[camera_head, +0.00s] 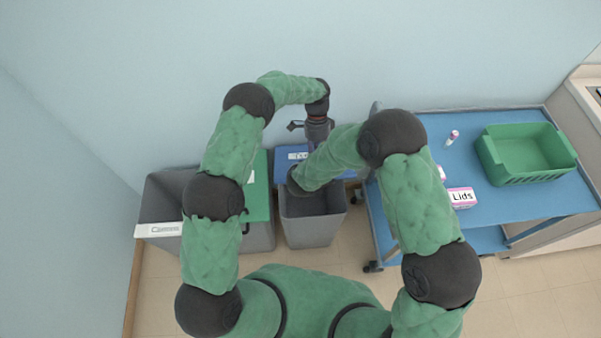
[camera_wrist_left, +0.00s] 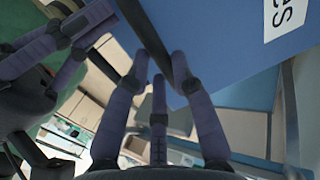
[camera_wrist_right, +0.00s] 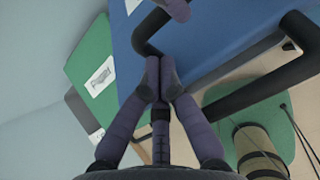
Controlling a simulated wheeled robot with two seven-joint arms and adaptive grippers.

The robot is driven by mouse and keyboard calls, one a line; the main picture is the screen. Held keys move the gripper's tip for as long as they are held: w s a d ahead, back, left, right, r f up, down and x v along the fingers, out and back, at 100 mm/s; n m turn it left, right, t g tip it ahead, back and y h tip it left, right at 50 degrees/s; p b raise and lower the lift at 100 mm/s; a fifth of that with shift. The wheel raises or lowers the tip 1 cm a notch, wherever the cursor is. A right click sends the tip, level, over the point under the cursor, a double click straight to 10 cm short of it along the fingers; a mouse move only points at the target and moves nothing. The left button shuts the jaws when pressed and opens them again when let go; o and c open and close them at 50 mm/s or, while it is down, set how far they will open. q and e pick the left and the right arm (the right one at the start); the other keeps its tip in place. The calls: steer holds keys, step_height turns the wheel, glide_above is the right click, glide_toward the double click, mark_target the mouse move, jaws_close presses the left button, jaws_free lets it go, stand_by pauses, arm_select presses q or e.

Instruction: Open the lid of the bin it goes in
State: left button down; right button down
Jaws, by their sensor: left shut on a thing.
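The right-hand bin (camera_head: 313,232) is grey with a blue lid (camera_head: 285,166). The lid is raised at the back, and the bin's grey inside shows in front of it. The blue lid also shows in the left wrist view (camera_wrist_left: 225,40) and the right wrist view (camera_wrist_right: 195,45). My left gripper (camera_wrist_left: 158,70) is shut on the lid's black handle (camera_wrist_left: 140,22). My right gripper (camera_wrist_right: 161,75) is shut, its fingertips together beside the lid's black bar (camera_wrist_right: 143,36). In the head view, my right forearm and wrist hide its fingers and part of the lid.
A bin with a green lid (camera_head: 258,195) stands just left of it. An open grey bin (camera_head: 160,195) with a white label is farther left. A blue cart (camera_head: 500,205) on the right carries a green basket (camera_head: 525,155), a "Lids" box (camera_head: 461,197) and a small vial (camera_head: 452,137). The wall is close behind.

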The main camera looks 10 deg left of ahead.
arm_select(q)
steer(key=shift+w+a+f, duration=0.15)
steer(key=shift+w+a, duration=0.15)
steer(key=shift+w, duration=0.1)
arm_select(e)
steer(key=shift+w+a+r, duration=0.25)
steer(key=shift+w+r, duration=0.4)
steer(key=shift+r, duration=0.1)
arm_select(q)
steer(key=c, duration=1.1)
jaws_free()
steer(key=shift+o, duration=0.2)
steer(key=shift+w+f, duration=0.1)
steer(key=shift+w, duration=0.05)
arm_select(e)
steer(key=shift+w+f, duration=0.1)
steer(key=shift+w, duration=0.05)
